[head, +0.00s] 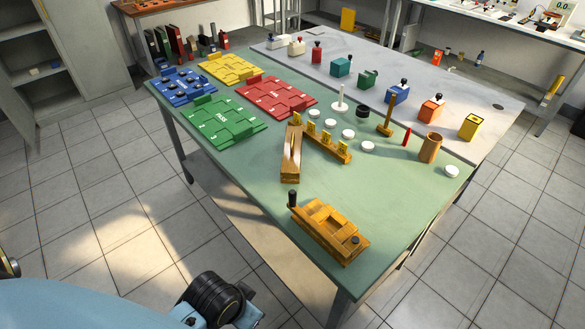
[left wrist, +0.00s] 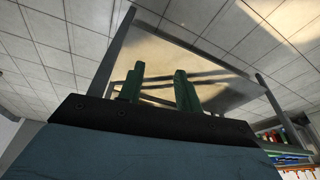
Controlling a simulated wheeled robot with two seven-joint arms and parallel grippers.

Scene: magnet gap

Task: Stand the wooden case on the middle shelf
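A long, narrow wooden box (head: 291,155), which looks like the wooden case, lies on the green table top near its middle. A grey cabinet (head: 88,55) at the far left has open shelves; one shelf (head: 38,77) between others holds a few small items, and I take it as the middle shelf. My left gripper (left wrist: 160,88) shows in the left wrist view with two green fingers apart and nothing between them. Its fingers point toward a table's legs and underside. It is not seen in the head view. My right gripper is in neither view.
The green table (head: 400,215) holds blue, yellow, red and green trays, a wooden rail (head: 335,148) with yellow tags beside the box, white discs, and a wooden fixture (head: 328,230) near the front corner. A grey table (head: 325,45) adjoins behind. Tiled floor (head: 90,215) at left is clear.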

